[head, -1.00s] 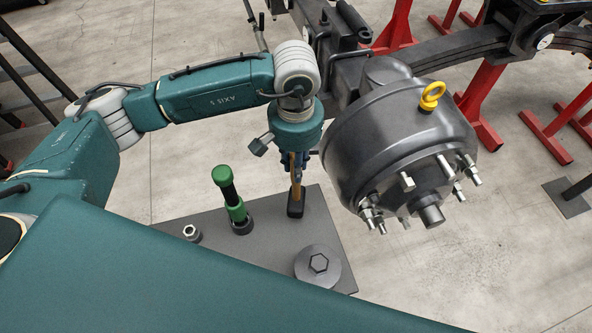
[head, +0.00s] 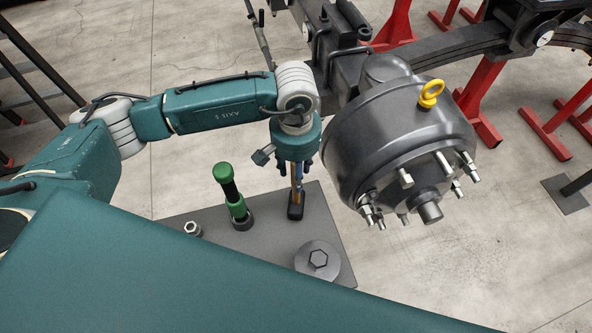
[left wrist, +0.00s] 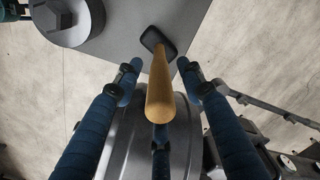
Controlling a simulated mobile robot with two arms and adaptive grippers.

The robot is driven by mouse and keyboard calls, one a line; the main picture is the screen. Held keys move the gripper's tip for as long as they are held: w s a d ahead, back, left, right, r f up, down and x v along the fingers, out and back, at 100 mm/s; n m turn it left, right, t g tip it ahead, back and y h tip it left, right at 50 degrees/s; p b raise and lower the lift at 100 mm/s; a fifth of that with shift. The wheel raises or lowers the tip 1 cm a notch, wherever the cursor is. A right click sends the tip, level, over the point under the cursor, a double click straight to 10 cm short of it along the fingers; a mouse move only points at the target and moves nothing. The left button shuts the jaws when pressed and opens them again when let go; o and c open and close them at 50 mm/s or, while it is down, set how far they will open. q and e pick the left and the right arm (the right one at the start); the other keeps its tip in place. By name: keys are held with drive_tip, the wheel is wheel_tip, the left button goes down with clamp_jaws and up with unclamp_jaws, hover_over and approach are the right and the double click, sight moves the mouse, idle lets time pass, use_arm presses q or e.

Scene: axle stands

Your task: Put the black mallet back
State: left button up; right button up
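The mallet has a black head (head: 296,207) and a tan wooden handle. It stands head down near the far right edge of the grey plate (head: 272,232), handle pointing up. In the left wrist view its handle (left wrist: 160,85) points toward the camera, with the black head (left wrist: 158,41) on the plate behind. My left gripper (head: 296,166) is above the mallet head, around the handle. Its blue fingers (left wrist: 163,86) are spread on both sides of the handle, with visible gaps. The handle's upper end is hidden in the head view. My right gripper is not in view.
A green-and-black handled tool (head: 230,192) stands in a dark ring on the plate. A big grey hub (head: 400,145) with studs hangs close right of my gripper.

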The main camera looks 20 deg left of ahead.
use_arm(q)
drive_tip(key=shift+r+p, duration=0.25)
drive_tip(key=shift+p, duration=0.05)
wheel_tip(320, 180, up, 10)
drive_tip(key=b, duration=0.4)
drive_tip(key=shift+r+b, duration=0.2)
drive_tip(key=shift+b, duration=0.2)
drive_tip(key=shift+s+r, duration=0.1)
drive_tip(key=shift+r, duration=0.6)
